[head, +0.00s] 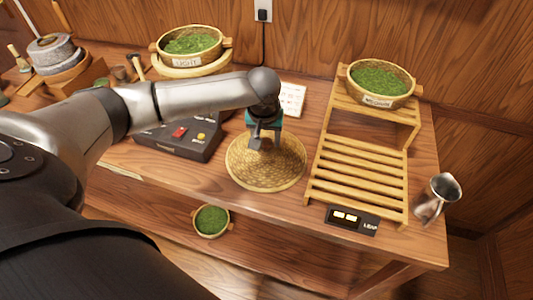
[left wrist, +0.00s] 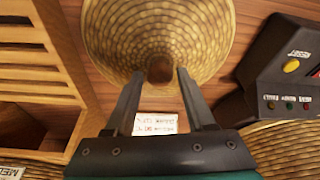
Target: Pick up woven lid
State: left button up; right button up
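The woven lid (head: 262,175) is a round, tan, coiled-straw disc lying on the wooden table, left of the slatted rack. My left gripper (head: 265,142) points down over the upper part of the lid, near its middle. In the left wrist view the woven lid (left wrist: 200,35) fills the top centre, with a small dark brown knob (left wrist: 160,69) at its middle. The left gripper (left wrist: 160,74) is open there, its two fingertips on either side of the knob with gaps visible. Whether the fingers reach down around the knob is hard to tell. My right gripper is not in view.
A slatted wooden rack (head: 357,168) stands close right of the lid, with a basket of green leaves (head: 380,80) on top. A dark control box (head: 180,138) is at the left. Another leaf basket (head: 211,221) sits below.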

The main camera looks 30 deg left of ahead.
pick_arm(q)
grip_shut()
dwell(1.0)
